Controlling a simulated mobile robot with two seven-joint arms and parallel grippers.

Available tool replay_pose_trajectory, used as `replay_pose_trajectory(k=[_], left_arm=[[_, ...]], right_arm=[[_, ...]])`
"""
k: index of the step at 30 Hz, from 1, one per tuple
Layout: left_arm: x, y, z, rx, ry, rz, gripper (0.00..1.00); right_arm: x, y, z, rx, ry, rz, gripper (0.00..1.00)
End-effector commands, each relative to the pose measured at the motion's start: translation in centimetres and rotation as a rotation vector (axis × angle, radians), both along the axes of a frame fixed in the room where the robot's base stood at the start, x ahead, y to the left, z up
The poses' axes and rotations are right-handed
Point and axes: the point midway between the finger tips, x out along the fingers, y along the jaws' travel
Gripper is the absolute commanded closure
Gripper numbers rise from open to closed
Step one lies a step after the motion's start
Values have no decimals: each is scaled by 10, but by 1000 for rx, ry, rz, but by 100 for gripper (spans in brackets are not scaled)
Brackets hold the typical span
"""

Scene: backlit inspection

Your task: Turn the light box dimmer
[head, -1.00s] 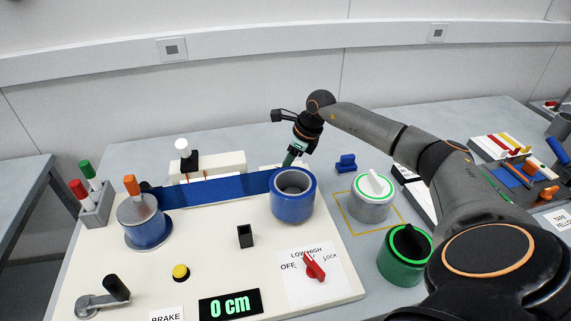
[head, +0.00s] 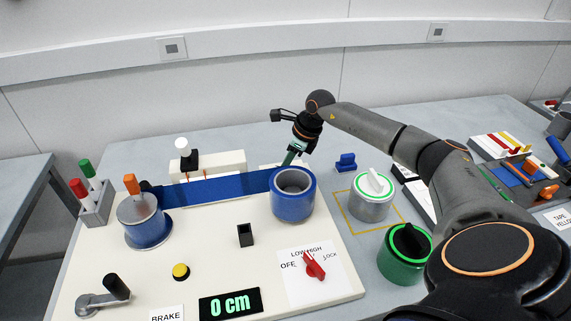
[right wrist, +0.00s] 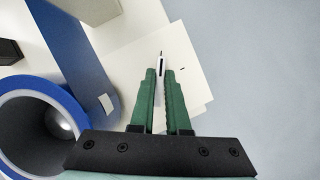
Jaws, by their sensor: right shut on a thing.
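My right gripper (head: 288,163) points down behind the blue reel (head: 293,207), at the right end of the blue tape. In the right wrist view its green fingers (right wrist: 160,73) are shut on a thin, pale upright piece with a dark top (right wrist: 162,62), which looks like the dimmer's knob. It stands over a white plate (right wrist: 188,80) with a small black mark beside the fingertips. In the head view the fingers and reel hide most of this knob. A white box (head: 228,161), likely the light box, stands behind the blue tape (head: 215,188). My left gripper is out of view.
The blue reel stands close to the fingers, also in the right wrist view (right wrist: 72,100). A red selector knob (head: 314,265) and a 0 cm display (head: 230,304) sit at the board's front. A white-topped reel (head: 371,207) stands to the right.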

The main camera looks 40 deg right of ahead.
Motion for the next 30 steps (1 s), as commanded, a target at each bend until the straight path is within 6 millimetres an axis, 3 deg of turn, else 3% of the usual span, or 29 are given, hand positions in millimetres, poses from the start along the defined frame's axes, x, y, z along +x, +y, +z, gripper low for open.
replay_pose_trajectory(k=[14,30], left_arm=[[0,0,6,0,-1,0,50],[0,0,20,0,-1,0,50]], right_arm=[[0,0,2,-2,0,-82,100],[1,1,2,-2,-4,-540,100]])
